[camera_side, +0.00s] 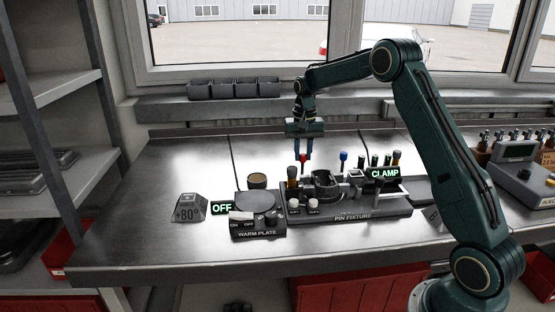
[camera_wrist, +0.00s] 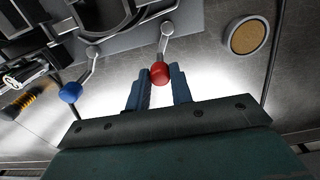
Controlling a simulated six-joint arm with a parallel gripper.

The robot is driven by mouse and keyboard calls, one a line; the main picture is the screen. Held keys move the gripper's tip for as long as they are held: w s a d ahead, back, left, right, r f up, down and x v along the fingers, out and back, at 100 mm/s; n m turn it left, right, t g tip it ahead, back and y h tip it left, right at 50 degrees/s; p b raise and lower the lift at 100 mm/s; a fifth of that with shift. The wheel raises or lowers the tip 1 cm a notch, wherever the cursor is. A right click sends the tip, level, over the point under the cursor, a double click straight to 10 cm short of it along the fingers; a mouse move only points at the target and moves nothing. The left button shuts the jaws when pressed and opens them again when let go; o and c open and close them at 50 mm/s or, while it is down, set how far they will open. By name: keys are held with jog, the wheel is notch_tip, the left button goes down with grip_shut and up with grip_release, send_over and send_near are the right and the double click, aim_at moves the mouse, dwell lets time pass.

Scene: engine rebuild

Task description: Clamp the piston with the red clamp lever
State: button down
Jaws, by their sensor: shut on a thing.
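The red clamp lever (camera_side: 303,157) stands at the back of the pin fixture (camera_side: 350,213), and its red ball knob (camera_wrist: 160,72) sits at the end of a thin metal arm in the wrist view. My gripper (camera_side: 304,153) comes down from above, and its blue fingers (camera_wrist: 160,80) are closed on the red knob, one on each side. A dark round part that looks like the piston (camera_side: 325,184) sits in the fixture; it shows only partly at the top of the wrist view (camera_wrist: 100,14). A sign reading CLAMP (camera_side: 385,174) glows over the fixture's right side.
A blue-knobbed lever (camera_side: 343,156) stands right of the red one.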

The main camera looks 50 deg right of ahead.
jog(key=shift+s+d+m, duration=0.1)
jog(key=shift+s+m, duration=0.3)
jog(key=shift+m, duration=0.8)
jog(key=c, duration=1.2)
grip_release()
jog(key=shift+c, duration=0.2)
jog(key=shift+r, duration=0.2)
notch_tip(320, 180, up, 14)
jog(key=shift+f, duration=0.25)
jog(key=shift+s+r, duration=0.1)
